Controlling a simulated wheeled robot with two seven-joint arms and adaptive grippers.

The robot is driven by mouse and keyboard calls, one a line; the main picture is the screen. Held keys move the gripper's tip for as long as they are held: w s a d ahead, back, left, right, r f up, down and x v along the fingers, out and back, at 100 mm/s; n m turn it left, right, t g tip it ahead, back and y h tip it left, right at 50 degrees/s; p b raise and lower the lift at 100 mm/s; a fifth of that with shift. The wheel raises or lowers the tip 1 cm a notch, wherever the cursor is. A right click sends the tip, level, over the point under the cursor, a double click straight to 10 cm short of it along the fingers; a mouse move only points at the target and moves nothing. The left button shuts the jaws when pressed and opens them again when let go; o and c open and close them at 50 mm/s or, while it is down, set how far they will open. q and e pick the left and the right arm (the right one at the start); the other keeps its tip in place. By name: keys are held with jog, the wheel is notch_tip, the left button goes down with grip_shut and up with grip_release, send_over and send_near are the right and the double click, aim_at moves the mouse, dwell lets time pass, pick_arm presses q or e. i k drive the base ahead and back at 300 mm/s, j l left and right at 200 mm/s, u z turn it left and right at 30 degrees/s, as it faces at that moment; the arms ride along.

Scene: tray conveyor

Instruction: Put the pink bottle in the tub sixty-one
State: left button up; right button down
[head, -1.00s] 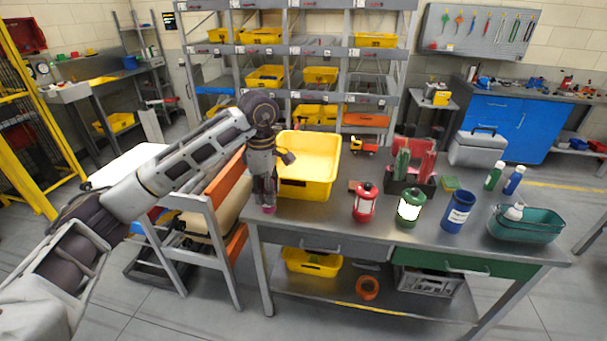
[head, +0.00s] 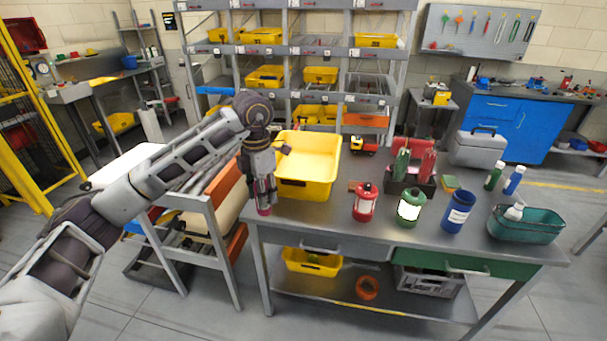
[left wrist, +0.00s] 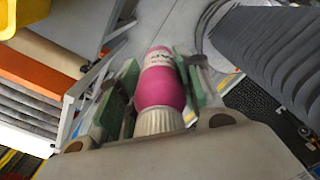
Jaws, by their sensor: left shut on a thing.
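The pink bottle (left wrist: 160,85) is between the green-padded fingers of my left gripper (left wrist: 163,92) in the left wrist view, its ribbed pale cap toward the camera. In the head view my left gripper (head: 264,200) points down, shut on the pink bottle (head: 264,211), of which only a small pink part shows. It is at the table's left edge, just left of a yellow tub (head: 306,186). The tub is open and looks empty; I cannot read a number on it. My right gripper is not in view.
A tray cart (head: 205,215) stands close on the left.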

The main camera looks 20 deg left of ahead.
aim_at(302, 176)
jog(key=i, duration=1.5)
